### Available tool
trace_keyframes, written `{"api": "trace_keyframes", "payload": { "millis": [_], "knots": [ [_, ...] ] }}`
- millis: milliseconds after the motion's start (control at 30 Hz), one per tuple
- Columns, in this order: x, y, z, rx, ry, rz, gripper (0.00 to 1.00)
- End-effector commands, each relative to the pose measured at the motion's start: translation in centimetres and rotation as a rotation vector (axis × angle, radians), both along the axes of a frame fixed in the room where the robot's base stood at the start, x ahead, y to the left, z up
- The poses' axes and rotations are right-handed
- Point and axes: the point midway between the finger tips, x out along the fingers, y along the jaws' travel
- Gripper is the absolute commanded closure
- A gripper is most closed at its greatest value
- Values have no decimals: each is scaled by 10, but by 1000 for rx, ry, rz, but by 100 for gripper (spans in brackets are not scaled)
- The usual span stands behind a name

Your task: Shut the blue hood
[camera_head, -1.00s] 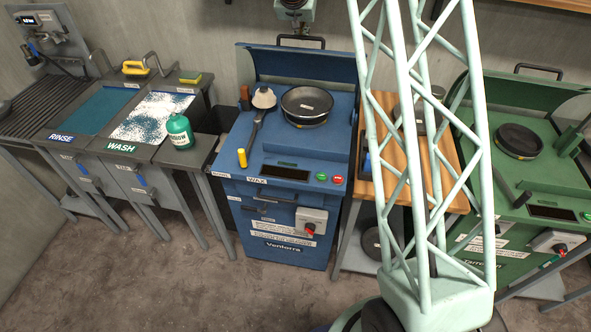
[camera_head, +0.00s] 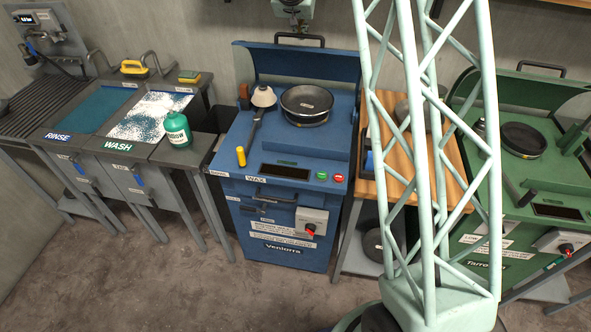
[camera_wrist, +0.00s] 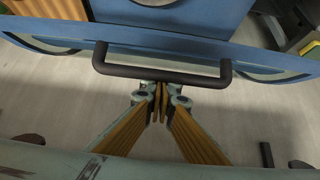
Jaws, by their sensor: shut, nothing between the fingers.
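The blue hood (camera_head: 289,64) stands raised at the back of the blue wax machine (camera_head: 247,215). Its dark handle (camera_head: 299,38) sticks up from its top edge. In the wrist view the hood's blue edge (camera_wrist: 70,38) crosses the upper part, with the black handle (camera_wrist: 160,72) in front of it. My gripper (camera_wrist: 160,88) is shut and empty, its fingertips close by the middle of the handle bar. I cannot tell whether they touch it. In the head view the wrist end of my arm shows at the top, just above the handle; the fingertips are not clear there.
Wash and rinse sinks with a green bottle (camera_head: 177,129) stand left. A wooden-topped table (camera_head: 398,172) and a green machine (camera_head: 535,195) stand right.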

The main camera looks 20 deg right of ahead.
Motion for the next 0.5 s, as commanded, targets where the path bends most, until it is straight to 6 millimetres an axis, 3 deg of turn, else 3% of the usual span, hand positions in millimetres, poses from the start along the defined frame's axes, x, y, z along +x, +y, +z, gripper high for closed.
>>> {"api": "trace_keyframes", "payload": {
  "millis": [33, 500],
  "knots": [
    [-8, 5, -17, 5, 18, -2, 100],
    [-18, 13, -12, 6, 18, -1, 100]
  ]
}}
